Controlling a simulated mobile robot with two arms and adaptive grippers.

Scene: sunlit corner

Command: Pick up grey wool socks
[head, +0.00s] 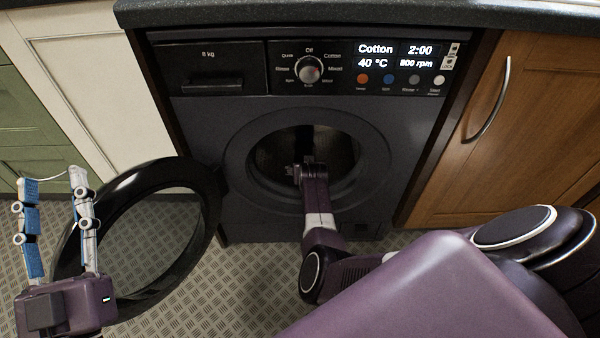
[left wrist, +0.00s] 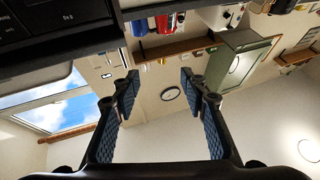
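I cannot see any grey wool socks in either view. The dark washing machine (head: 205,135) stands ahead with its round door (head: 205,215) swung open to the left. My right arm reaches into the drum opening. My right gripper (head: 293,170) is at the dark drum mouth; its fingers are small and dim, so whether they are open or hold anything is unclear. My left gripper (head: 53,178) is open and empty, left of the door ring, with its blue-padded fingers pointing up. In the left wrist view its fingers (left wrist: 159,78) are apart with nothing between them.
A wooden cabinet (head: 520,120) is right of the machine, and white and green cabinet fronts (head: 35,110) are on the left. A dark countertop (head: 360,14) runs above. The patterned floor (head: 260,275) is clear in front. The left wrist view shows a wall clock (left wrist: 169,94) and shelves.

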